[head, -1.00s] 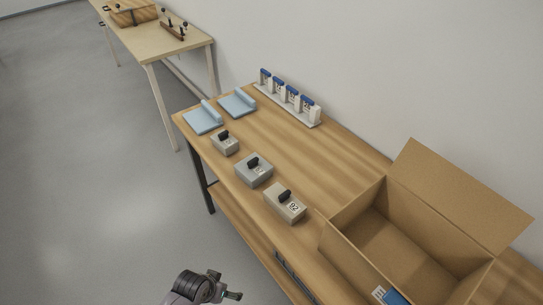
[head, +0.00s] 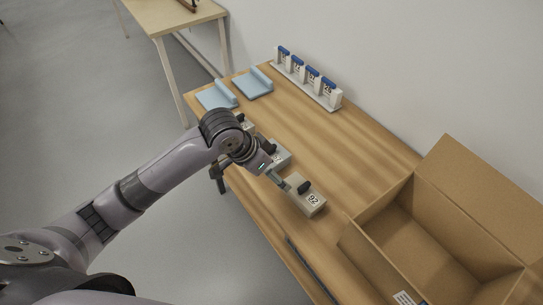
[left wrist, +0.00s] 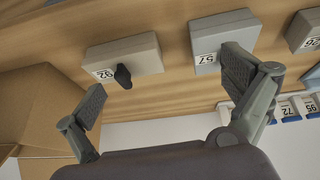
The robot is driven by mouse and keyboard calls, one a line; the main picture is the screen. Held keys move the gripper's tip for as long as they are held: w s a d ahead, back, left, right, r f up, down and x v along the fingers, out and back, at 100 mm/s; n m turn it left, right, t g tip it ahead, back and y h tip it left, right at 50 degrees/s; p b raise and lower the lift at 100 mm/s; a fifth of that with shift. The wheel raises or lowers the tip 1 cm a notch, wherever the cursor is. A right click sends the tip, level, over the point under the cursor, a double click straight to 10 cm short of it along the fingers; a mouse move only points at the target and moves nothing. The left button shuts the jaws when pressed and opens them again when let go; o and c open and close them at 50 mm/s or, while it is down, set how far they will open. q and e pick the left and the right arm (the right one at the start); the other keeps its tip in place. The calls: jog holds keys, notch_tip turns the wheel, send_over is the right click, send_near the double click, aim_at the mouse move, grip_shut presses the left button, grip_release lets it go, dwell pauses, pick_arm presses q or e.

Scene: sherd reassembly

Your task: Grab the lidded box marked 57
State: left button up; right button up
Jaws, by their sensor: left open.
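The lidded box marked 57 (left wrist: 222,36) is grey, with its number label facing the left wrist camera. It also shows in the head view (head: 281,154), partly hidden by my left arm. My left gripper (left wrist: 164,75) is open and empty. In the left wrist view its right finger overlaps the lower edge of box 57, and its left finger is below the beige box marked 92 (left wrist: 128,56). In the head view the gripper (head: 252,181) is at the bench's front edge, near boxes 57 and 92 (head: 308,198).
Another grey box (head: 248,125), partly hidden, sits beyond box 57. An open cardboard carton (head: 385,238) stands at the right. Two blue trays (head: 217,96) and a rack of blue-topped numbered items (head: 309,82) are at the back. The middle of the bench (head: 335,140) is clear.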

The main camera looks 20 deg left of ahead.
pick_arm(q)
jog(key=y, duration=0.1)
send_near(271, 151)
jog(key=shift+g, duration=0.3)
jog(key=x, duration=0.7)
jog(key=w+x, duration=0.1)
jog(key=x, duration=0.3)
jog(key=shift+a+f+p, duration=0.15)
jog(key=shift+a+p, duration=0.15)
jog(key=c, duration=1.3)
